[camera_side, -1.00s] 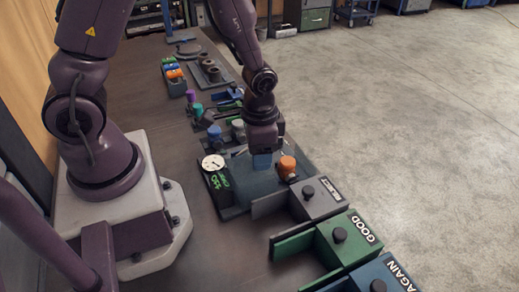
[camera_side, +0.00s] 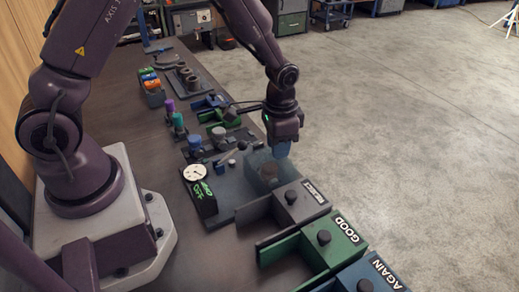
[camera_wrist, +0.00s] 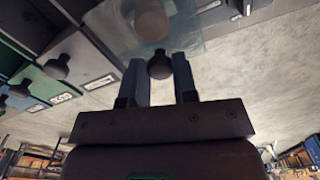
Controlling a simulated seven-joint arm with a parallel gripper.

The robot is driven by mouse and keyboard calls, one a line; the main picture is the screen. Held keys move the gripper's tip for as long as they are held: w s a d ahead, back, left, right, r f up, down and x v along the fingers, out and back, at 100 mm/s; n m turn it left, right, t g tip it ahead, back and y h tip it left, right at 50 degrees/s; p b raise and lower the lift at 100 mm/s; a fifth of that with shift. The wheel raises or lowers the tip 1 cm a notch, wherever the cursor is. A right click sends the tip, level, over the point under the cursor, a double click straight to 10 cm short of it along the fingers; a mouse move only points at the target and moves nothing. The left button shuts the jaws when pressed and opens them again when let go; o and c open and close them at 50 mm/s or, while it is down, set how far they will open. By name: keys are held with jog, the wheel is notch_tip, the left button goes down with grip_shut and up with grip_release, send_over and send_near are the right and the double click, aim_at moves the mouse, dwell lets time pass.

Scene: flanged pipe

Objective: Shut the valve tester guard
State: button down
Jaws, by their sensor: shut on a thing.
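The valve tester (camera_side: 228,193) is a dark blue-grey plate with a round white dial, near the bench's right edge. Its guard (camera_side: 256,160) is a see-through, tinted panel; it also shows in the wrist view (camera_wrist: 190,22). Behind the panel a brownish-orange round valve part (camera_side: 268,172) shows dimly. My gripper (camera_side: 281,150) is at the guard's far right side. In the wrist view my gripper's fingers (camera_wrist: 159,72) are shut on a dark round knob (camera_wrist: 160,65) at the panel's edge. The guard's exact angle is hard to tell.
Trays marked REJECT (camera_side: 302,203), GOOD (camera_side: 330,242) and AGAIN (camera_side: 368,277) stand in a row in front of the tester. Small coloured parts and holders (camera_side: 215,112) lie behind it. Open floor (camera_side: 420,130) is to the right.

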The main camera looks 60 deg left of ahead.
aim_at(267, 161)
jog(key=shift+w, duration=0.4)
jog(key=c, duration=0.9)
grip_release()
jog(key=shift+s, duration=0.1)
notch_tip(267, 161, up, 13)
jog(key=s+r+n+t, duration=0.1)
jog(key=s+r+t, duration=0.1)
jog(key=s+r, duration=0.4)
jog(key=s+a+r+n+t, duration=0.1)
jog(key=s+r, duration=0.5)
jog(key=s, duration=0.6)
jog(key=n+t, duration=0.1)
jog(key=t, duration=0.1)
jog(key=shift+s+t, duration=0.3)
